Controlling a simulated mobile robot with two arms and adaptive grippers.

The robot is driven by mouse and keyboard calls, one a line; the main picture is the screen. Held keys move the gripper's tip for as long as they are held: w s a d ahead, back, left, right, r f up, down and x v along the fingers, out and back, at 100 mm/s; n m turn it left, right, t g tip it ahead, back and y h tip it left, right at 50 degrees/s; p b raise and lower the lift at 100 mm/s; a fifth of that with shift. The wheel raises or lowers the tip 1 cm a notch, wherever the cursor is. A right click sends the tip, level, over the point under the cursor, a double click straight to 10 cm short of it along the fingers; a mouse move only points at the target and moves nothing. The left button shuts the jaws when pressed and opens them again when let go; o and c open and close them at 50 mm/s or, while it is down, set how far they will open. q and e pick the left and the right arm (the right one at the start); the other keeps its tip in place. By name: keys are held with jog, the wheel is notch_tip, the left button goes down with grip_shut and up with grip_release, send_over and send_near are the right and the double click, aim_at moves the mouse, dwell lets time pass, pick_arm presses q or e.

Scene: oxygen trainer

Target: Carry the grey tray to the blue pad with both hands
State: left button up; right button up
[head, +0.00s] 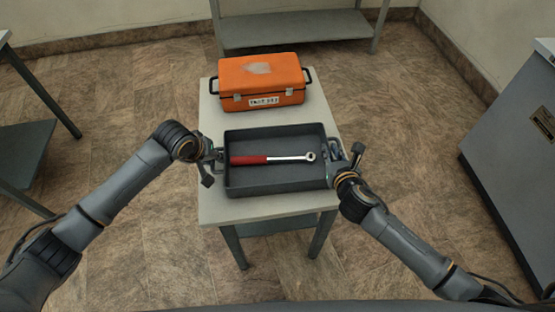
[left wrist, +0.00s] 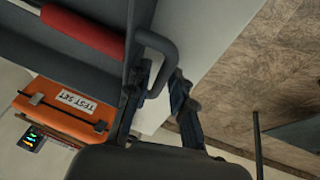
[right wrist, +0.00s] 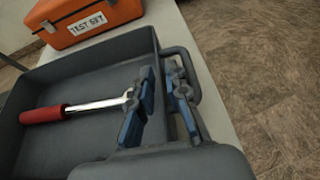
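The grey tray (head: 275,188) sits on a pale table, with a red-handled ratchet wrench (head: 270,159) lying inside it. My left gripper (head: 214,156) is at the tray's left handle. In the left wrist view its fingers (left wrist: 163,71) are apart, with the handle (left wrist: 168,52) showing between them. My right gripper (head: 338,160) is at the tray's right end. In the right wrist view its fingers (right wrist: 160,67) are apart near the right handle (right wrist: 197,85), one over the tray's inside. I cannot tell whether either touches the tray. The blue pad is not in view.
An orange case (head: 262,82) marked TEST SET stands behind the tray on the pale table (head: 211,205). A grey shelf (head: 290,28) is at the back wall, a grey cabinet (head: 515,150) at the right and a bench (head: 25,150) at the left. Open floor lies between them.

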pick_arm(q)
jog(key=shift+f, duration=0.15)
pick_arm(e)
jog(key=shift+w, duration=0.15)
pick_arm(q)
grip_shut()
pick_arm(e)
grip_shut()
pick_arm(q)
jog(key=shift+w, duration=0.1)
